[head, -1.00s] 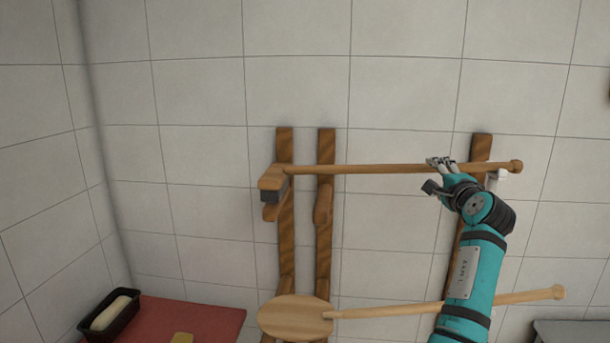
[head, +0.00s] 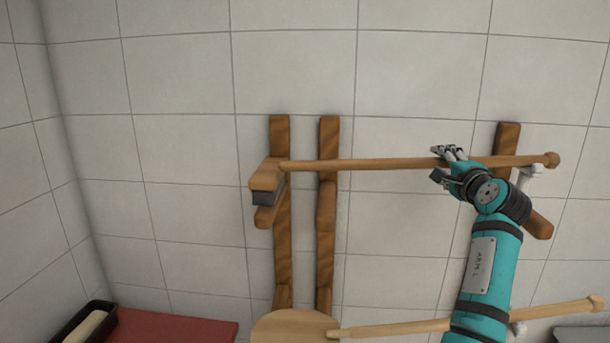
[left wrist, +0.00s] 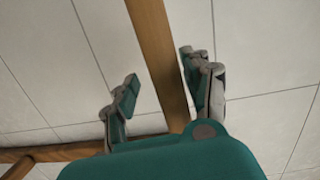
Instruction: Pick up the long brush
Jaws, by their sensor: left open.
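The long brush (head: 380,164) lies level across the wooden wall rack, its block head with dark bristles (head: 267,185) at the left and a round knob at the right end. My left gripper (head: 447,163) is at the right part of its handle, open. In the left wrist view the handle (left wrist: 155,50) passes between the two spread fingers of my left gripper (left wrist: 160,95), closer to the right finger. Whether a finger touches it I cannot tell. My right gripper is not in view.
The rack has wooden uprights (head: 328,235) and white hooks (head: 538,172) at the right. Below hangs a wooden peel (head: 290,326) with a long handle, partly behind my left arm. A red surface (head: 180,328) with a dark loaf tin (head: 92,322) is at lower left. The tiled wall is close behind.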

